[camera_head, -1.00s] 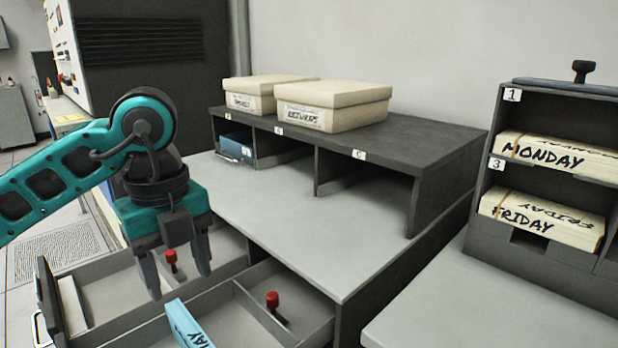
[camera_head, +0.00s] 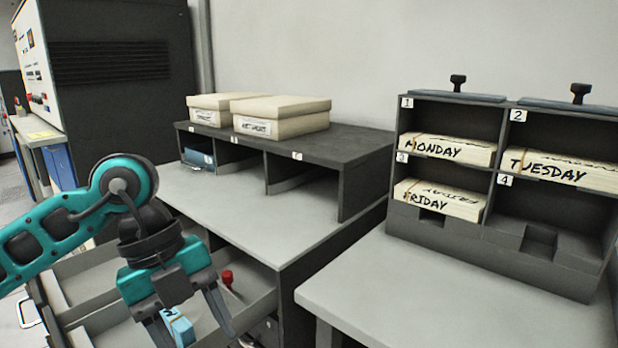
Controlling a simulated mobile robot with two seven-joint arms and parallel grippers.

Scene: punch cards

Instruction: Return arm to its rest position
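My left arm comes in from the left, and its gripper (camera_head: 190,325) hangs over the open drawers at the lower left. Its two fingers are spread apart. A blue card pack (camera_head: 179,328) shows between them, low in the picture and partly cut off; the fingers do not appear closed on it. My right gripper is not in view.
A grey desk (camera_head: 240,215) carries a dark shelf (camera_head: 350,150) with two cream boxes (camera_head: 283,117) on top. A card rack (camera_head: 405,215) at right holds packs marked MONDAY, TUESDAY and FRIDAY; slot 4 is empty. An open drawer (camera_head: 255,300) holds a red-knobbed post (camera_head: 228,278).

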